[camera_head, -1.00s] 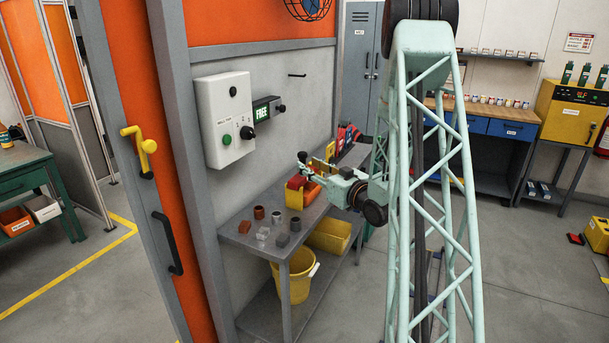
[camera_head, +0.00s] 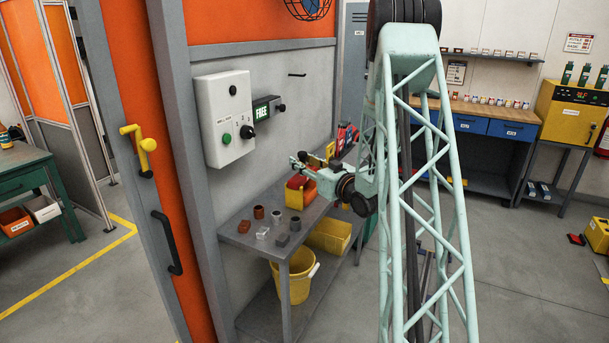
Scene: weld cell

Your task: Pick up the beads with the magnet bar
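My gripper (camera_head: 298,162) is over the far part of the grey bench (camera_head: 310,215), pointing left. It is small in the picture, and I cannot tell whether its fingers are open or shut or whether they hold anything. Just below it stands a yellow holder (camera_head: 293,199) with a red piece (camera_head: 297,182) at its top. I cannot tell whether the red piece is the magnet bar. I cannot make out any beads. Several small brown and grey pieces, among them a brown cylinder (camera_head: 259,212) and a grey block (camera_head: 282,240), lie at the bench's near end.
An orange bin (camera_head: 309,190) sits beside the yellow holder. Red and dark items (camera_head: 346,138) stand at the bench's back. A yellow bin (camera_head: 329,236) and yellow bucket (camera_head: 294,281) are below the top. A white control box (camera_head: 225,120) juts from the wall.

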